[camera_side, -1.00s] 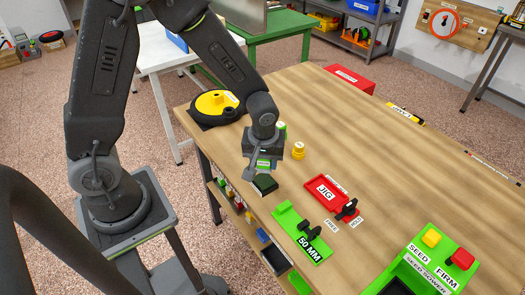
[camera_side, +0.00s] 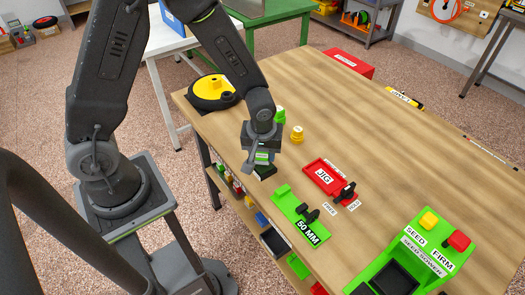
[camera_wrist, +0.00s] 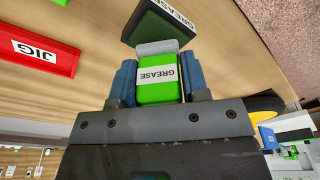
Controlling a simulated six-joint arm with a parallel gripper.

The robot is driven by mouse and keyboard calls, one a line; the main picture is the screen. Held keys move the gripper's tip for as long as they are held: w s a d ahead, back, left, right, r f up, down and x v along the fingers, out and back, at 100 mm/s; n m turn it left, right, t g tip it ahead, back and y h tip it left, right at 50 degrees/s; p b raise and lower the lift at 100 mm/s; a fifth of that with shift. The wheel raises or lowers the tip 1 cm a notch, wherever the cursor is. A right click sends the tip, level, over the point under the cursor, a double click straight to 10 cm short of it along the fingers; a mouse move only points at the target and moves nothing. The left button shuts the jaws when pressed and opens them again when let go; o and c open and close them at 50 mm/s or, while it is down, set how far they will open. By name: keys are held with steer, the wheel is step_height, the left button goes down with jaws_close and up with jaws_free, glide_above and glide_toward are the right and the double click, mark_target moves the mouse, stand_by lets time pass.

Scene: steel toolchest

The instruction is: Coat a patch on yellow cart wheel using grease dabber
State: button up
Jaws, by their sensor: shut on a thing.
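My gripper (camera_side: 262,150) is shut on the green grease dabber (camera_wrist: 157,92), labelled GREASE, with a blue finger on each side of it. The dabber's pale grey end (camera_wrist: 157,47) points at a dark green box (camera_wrist: 152,22), also labelled GREASE. In the side view the box (camera_side: 265,173) sits near the bench's front edge, just below the dabber. I cannot tell whether they touch. The yellow cart wheel (camera_side: 208,96), with a black rim, lies at the bench's back left corner. Part of it shows at the right of the wrist view (camera_wrist: 264,104).
A green post (camera_side: 280,116) and a yellow knob-like piece (camera_side: 297,134) stand behind my gripper. To the right are a red JIG tray (camera_side: 320,177), a green 50 MM fixture (camera_side: 292,207) and a green seed sower (camera_side: 432,253). The bench's back right is mostly clear.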

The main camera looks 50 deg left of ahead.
steer(key=shift+f, duration=0.7)
stand_by(1.5)
steer(key=shift+r, duration=0.1)
steer(key=shift+r, duration=3.45)
steer(key=shift+w, duration=0.1)
